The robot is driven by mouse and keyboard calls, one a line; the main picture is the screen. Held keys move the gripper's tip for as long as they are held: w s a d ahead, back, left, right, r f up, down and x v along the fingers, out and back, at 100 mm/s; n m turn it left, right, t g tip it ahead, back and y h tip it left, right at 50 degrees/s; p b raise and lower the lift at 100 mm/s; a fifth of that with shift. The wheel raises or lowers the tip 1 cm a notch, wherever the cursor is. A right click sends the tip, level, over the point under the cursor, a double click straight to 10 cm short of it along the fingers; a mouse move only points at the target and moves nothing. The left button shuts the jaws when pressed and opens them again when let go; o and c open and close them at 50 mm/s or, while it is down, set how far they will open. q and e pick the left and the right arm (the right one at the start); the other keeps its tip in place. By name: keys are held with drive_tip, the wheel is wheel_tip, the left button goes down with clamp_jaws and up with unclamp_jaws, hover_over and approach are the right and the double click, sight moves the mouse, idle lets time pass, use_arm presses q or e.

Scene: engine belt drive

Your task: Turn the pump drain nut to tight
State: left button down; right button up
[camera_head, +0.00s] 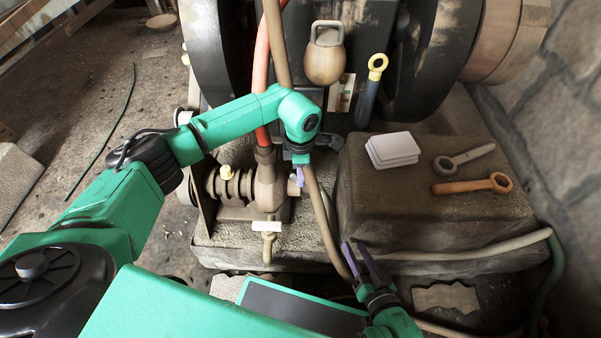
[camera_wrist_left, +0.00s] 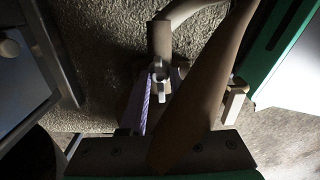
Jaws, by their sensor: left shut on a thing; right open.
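The pump (camera_head: 262,190) is a rusty brown body with a ribbed barrel on a stone block. My left gripper (camera_head: 299,178) points down at the pump's right end, with a purple finger beside a small pale fitting there (camera_head: 292,187). In the left wrist view, the left gripper's purple finger (camera_wrist_left: 147,103) lies against a small winged nut, the drain nut (camera_wrist_left: 160,86), at the end of a short pipe. The gripper is shut on it; the other finger is mostly hidden. My right gripper (camera_head: 364,264) is open and empty, low in front of the block.
A tan hose (camera_head: 322,205) runs down close beside my left gripper and crosses the left wrist view (camera_wrist_left: 205,85). A red hose (camera_head: 262,70) enters the pump from above. On the right block (camera_head: 440,215) lie white pads (camera_head: 393,150), a grey wrench (camera_head: 465,157) and an orange wrench (camera_head: 470,186).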

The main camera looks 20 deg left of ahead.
use_arm(q)
drive_tip(key=shift+m, duration=0.6)
drive_tip(key=c, duration=0.7)
unclamp_jaws()
drive_tip(key=shift+o, duration=0.2)
drive_tip(key=shift+r, duration=0.1)
use_arm(e)
drive_tip(key=shift+n+g, duration=0.3)
drive_tip(key=shift+g, duration=0.2)
wheel_tip(320, 180, up, 5)
drive_tip(key=p, duration=0.4)
drive_tip(key=shift+d+r+p, duration=0.1)
drive_tip(key=shift+r+p, duration=0.1)
drive_tip(key=shift+p, duration=0.15)
use_arm(q)
wheel_tip(320, 180, up, 14)
drive_tip(key=shift+r, duration=0.2)
